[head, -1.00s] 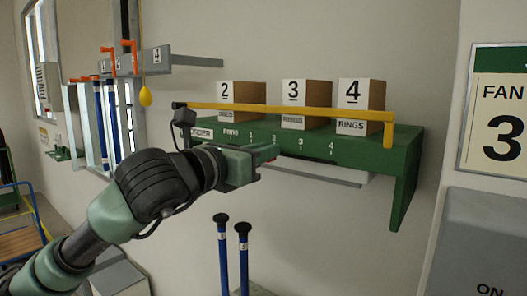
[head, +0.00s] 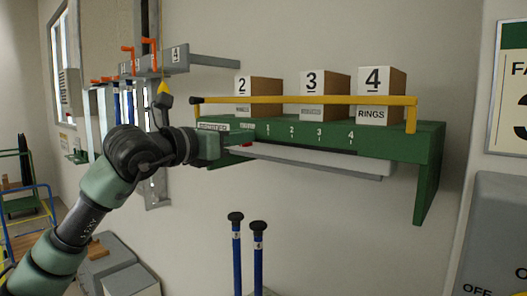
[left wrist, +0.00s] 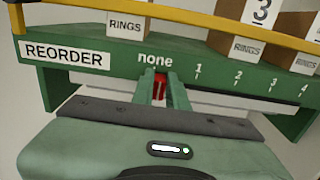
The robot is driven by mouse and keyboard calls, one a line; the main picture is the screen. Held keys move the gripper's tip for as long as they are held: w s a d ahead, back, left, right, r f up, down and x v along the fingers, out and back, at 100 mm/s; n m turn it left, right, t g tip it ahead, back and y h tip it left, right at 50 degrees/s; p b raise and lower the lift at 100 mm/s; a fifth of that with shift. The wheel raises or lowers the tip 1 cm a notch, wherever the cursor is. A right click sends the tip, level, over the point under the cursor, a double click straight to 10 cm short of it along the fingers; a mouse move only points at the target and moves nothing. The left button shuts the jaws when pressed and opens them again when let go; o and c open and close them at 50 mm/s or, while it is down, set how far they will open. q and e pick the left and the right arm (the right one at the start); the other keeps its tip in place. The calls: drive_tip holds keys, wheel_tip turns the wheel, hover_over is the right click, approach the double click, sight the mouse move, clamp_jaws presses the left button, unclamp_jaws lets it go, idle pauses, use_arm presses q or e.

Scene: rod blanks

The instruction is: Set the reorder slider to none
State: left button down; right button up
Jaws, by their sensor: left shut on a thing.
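The reorder scale runs along the front edge of a green shelf (head: 395,145), with the marks none, 1, 2, 3 and on. In the left wrist view the label REORDER (left wrist: 65,54) is at the left and the word none (left wrist: 155,60) stands right above my fingers. The red slider (left wrist: 160,88) is between the fingers of my left gripper (left wrist: 160,90), under none. In the head view my left gripper (head: 232,146) reaches the left end of the shelf front and hides part of the scale. My right gripper is not in view.
Boxes marked 2 (head: 243,90), 3 (head: 312,88) and 4 (head: 374,88) stand on the shelf behind a yellow bar (head: 300,100). Two blue rods with black tops (head: 237,245) stand below. A grey control box (head: 495,235) is at the right.

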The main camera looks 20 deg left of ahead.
use_arm(q)
drive_tip(key=shift+w+a+r, duration=0.15)
drive_tip(key=shift+a, duration=0.45)
drive_tip(key=c, duration=1.5)
unclamp_jaws()
drive_tip(key=shift+o, duration=0.5)
drive_tip(key=shift+w+a, duration=0.1)
drive_tip(key=shift+a, duration=0.1)
